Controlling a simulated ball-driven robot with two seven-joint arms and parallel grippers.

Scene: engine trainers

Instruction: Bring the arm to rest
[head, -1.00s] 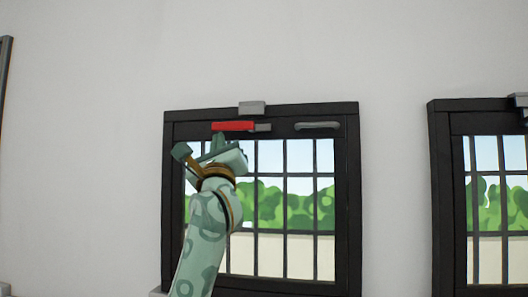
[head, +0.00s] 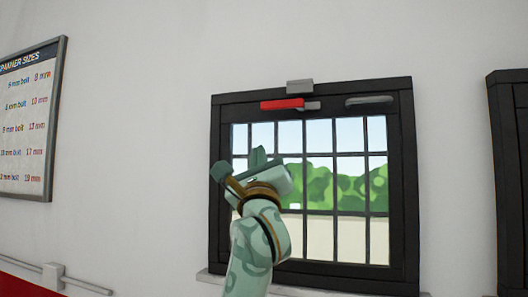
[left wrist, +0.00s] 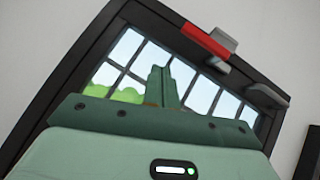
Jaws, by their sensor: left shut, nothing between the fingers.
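My left arm rises from the bottom of the head view, pale green with darker markings. My right gripper is not in view.
A grey pull handle (head: 370,100) and a grey block (head: 299,86) are on the window's top frame. A sign of spanner sizes (head: 28,120) hangs on the left wall. A rail with a grey bracket (head: 54,274) runs at lower left. Another dark frame (head: 508,180) stands at the right edge.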

